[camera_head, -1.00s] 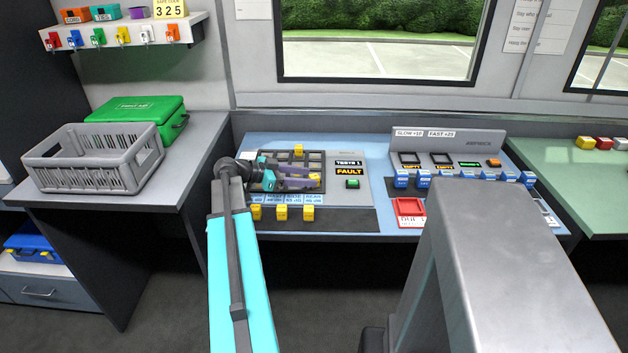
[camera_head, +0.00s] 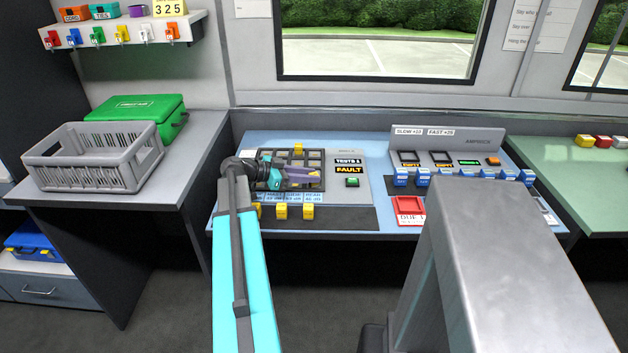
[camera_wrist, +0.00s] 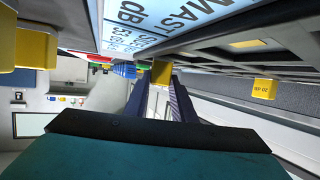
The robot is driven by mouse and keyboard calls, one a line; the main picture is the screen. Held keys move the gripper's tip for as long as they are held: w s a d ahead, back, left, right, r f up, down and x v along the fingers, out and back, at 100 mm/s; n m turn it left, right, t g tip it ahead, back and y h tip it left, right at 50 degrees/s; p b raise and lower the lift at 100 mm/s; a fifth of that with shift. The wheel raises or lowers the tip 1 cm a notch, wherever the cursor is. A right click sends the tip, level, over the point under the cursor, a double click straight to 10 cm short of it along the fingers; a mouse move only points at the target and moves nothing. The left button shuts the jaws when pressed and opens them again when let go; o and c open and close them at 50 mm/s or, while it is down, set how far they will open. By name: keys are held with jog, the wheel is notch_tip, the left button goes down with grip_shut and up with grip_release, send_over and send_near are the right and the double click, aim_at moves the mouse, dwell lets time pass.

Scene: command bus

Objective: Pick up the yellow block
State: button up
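Several small yellow blocks are in view. One yellow block (camera_wrist: 161,72) is between the tips of my gripper (camera_wrist: 160,84) in the wrist view, with a dark finger against each side. In the head view my gripper (camera_head: 304,175) lies over the dark grid panel, pointing right, its purple fingers close together. The block there is mostly hidden by the fingers. Another yellow block (camera_head: 298,148) sits at the back of the grid (camera_head: 318,157). Other yellow blocks (camera_head: 281,211) stand along the front strip. A block marked 20 dB (camera_wrist: 264,88) shows at the right of the wrist view.
A console with blue blocks (camera_head: 445,179) and a red tray (camera_head: 409,222) stands to the right. A grey crate (camera_head: 95,185) and a green case (camera_head: 140,106) are on the left desk. A FAULT display (camera_head: 349,170) is close to the gripper's right.

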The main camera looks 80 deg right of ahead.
jog(key=shift+c, duration=0.8)
jog(key=shift+r, duration=0.15)
grip_shut()
notch_tip(320, 180, up, 10)
jog(key=b, duration=0.1)
jog(key=shift+w, duration=0.1)
